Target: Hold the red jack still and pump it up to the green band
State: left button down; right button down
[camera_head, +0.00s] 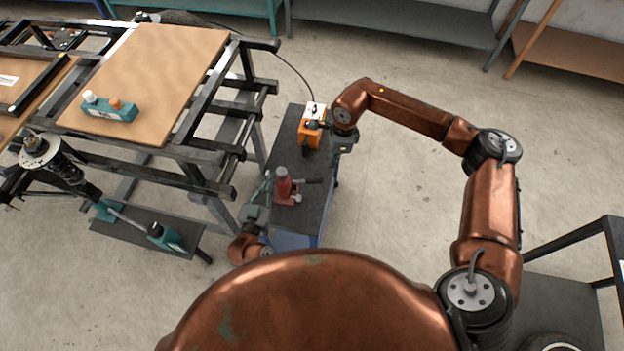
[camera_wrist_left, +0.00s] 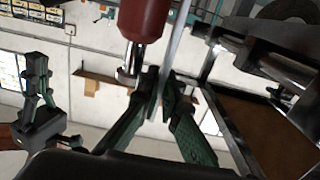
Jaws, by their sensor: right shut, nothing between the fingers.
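The red jack (camera_head: 283,186) stands on the dark top of a narrow cart (camera_head: 317,215), with a black handle (camera_head: 313,181) reaching right. Its red body (camera_wrist_left: 145,15) and bright metal stem also show in the left wrist view. My left gripper (camera_head: 266,187) is just left of the jack. In its wrist view, its green fingertips (camera_wrist_left: 160,85) are close together beside the stem, along a pale strip. I cannot tell whether they grip anything. My right gripper (camera_head: 318,126) is at the orange box, beyond the jack; it also shows in the left wrist view (camera_wrist_left: 36,65), shut and empty. I cannot make out a green band.
An orange box with a white top (camera_head: 310,133) stands at the cart's far end, a cable (camera_head: 292,66) running from it. Left is a black frame table with a brown board (camera_head: 170,60) and a teal block (camera_head: 108,108).

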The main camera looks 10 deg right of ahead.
pick_arm(q)
jog(key=c, duration=2.1)
grip_release()
